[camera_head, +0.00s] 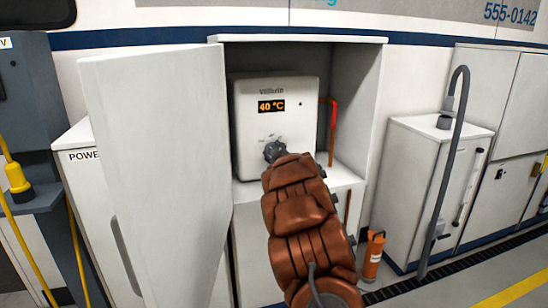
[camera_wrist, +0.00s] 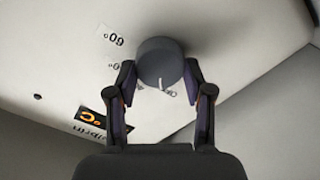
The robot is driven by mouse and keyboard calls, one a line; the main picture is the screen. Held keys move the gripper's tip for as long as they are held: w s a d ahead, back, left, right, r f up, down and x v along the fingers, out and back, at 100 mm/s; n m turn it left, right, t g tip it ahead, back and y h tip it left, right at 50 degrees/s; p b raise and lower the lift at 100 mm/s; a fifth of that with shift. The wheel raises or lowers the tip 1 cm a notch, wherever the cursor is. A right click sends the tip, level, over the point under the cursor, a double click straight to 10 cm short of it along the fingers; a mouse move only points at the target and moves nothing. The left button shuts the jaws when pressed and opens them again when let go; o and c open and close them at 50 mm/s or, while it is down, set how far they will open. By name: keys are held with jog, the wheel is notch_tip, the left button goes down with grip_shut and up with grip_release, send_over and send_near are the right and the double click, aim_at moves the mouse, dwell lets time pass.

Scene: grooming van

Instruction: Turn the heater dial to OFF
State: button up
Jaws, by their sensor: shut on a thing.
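The heater (camera_head: 305,100) is a white box inside an open cabinet, and its display (camera_head: 271,106) reads 40 °C. Its dial (camera_wrist: 160,58) is a round dark grey knob low on the front. In the wrist view my gripper (camera_wrist: 160,76) is shut on the dial, one finger on each side. A pale pointer mark on the dial shows at its lower edge in that picture. Upside-down temperature labels, one reading 60°, lie to its left. In the head view the dial (camera_head: 271,152) is partly covered by my arm.
The cabinet door (camera_head: 160,170) stands open on the left of the heater. A red pipe (camera_head: 333,125) runs down on the heater's right. An orange cylinder (camera_head: 372,256) stands on the floor by the cabinet. A white unit with a grey hose (camera_head: 455,130) is further right.

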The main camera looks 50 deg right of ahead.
jog(key=shift+n+b, duration=0.65)
jog(key=shift+n, duration=0.35)
jog(key=o, duration=1.1)
jog(key=shift+o, duration=0.2)
jog(key=shift+s, duration=0.1)
jog(key=v, duration=1.1)
jog(key=shift+s+a, duration=0.2)
jog(key=shift+s, duration=0.15)
